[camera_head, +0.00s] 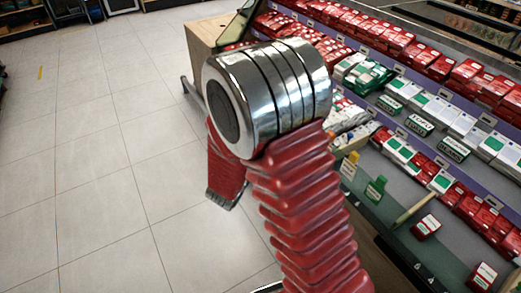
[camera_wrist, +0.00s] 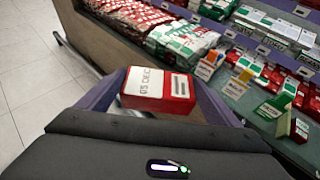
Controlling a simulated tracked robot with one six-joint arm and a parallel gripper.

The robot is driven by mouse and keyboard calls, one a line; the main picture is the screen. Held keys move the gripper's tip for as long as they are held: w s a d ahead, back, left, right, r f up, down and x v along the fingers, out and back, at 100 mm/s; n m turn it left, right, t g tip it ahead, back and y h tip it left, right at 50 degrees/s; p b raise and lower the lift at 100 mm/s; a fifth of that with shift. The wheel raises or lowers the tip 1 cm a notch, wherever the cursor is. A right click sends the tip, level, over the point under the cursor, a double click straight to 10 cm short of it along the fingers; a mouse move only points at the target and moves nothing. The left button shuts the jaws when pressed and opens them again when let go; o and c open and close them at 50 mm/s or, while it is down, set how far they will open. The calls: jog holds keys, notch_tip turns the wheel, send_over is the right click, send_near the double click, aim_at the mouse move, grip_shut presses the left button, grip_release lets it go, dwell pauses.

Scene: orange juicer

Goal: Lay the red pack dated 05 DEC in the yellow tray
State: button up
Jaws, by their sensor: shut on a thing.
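The red pack (camera_wrist: 160,90) with a white label reading 05 DEC shows in the wrist view, its print turned sideways. My gripper (camera_wrist: 160,77) is shut on this pack, with one dark finger on its left and one on its right. The pack is held in front of the shelf, over the floor side. In the head view my red arm and its shiny joint fill the middle, and neither the gripper nor the held pack can be made out there. I see no yellow tray in either view.
A tiered shelf (camera_head: 405,95) of red, white and green packs runs along the right. The tiled floor (camera_head: 100,150) at left is clear.

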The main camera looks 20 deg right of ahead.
jog(key=a+r+n+t+y, duration=0.2)
jog(key=a+r+n+y, duration=0.2)
jog(key=r, duration=0.4)
jog(key=shift+a+y, duration=0.3)
